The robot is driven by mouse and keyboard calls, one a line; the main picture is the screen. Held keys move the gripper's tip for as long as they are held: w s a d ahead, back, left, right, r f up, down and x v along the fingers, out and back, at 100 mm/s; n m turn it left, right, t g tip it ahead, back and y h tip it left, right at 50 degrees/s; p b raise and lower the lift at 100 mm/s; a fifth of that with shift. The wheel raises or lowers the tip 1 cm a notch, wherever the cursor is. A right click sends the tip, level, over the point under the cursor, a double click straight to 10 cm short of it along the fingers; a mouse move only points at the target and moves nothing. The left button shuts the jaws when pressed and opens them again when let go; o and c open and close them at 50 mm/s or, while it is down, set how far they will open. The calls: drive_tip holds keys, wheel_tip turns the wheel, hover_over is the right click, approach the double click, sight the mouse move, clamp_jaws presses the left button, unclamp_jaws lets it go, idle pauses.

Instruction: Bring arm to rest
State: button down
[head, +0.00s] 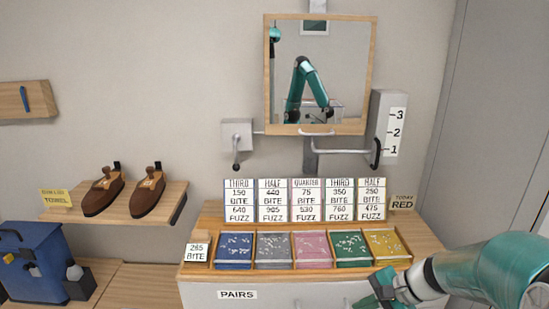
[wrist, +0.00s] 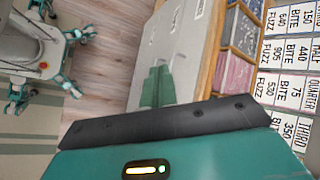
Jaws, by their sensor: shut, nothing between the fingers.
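My gripper (head: 378,291) is at the bottom right of the head view, in front of the cabinet by the tray's front right corner. Its teal arm reaches in from the right edge. In the wrist view the green fingers (wrist: 156,88) are together and hold nothing. They are over the pale cabinet front, beside its wooden top edge. Part of the gripper is cut off at the bottom of the head view.
A divided wooden tray (head: 294,265) holds blue, grey, pink, green and yellow packets, with number cards (head: 305,200) behind. A mirror (head: 371,70) hangs above. Two brown shoe-shaped objects (head: 147,193) sit on a left shelf; a blue bin (head: 35,262) stands below. Floor (wrist: 135,35) shows left of the cabinet.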

drive_tip(key=s+a+r+n+t+h, duration=0.1)
drive_tip(key=s+a+r+n+h, duration=0.1)
drive_tip(key=s+r+n, duration=0.3)
drive_tip(key=s+a+r+n+t+h, duration=0.1)
drive_tip(key=s+a+r+n+h, duration=0.2)
drive_tip(key=s+r+n+h, duration=0.2)
drive_tip(key=s+r+n, duration=0.1)
drive_tip(key=s+r, duration=0.2)
drive_tip(key=s, duration=0.2)
drive_tip(key=shift+s+h, duration=0.15)
drive_tip(key=shift+h, duration=0.15)
drive_tip(key=shift+a, duration=0.1)
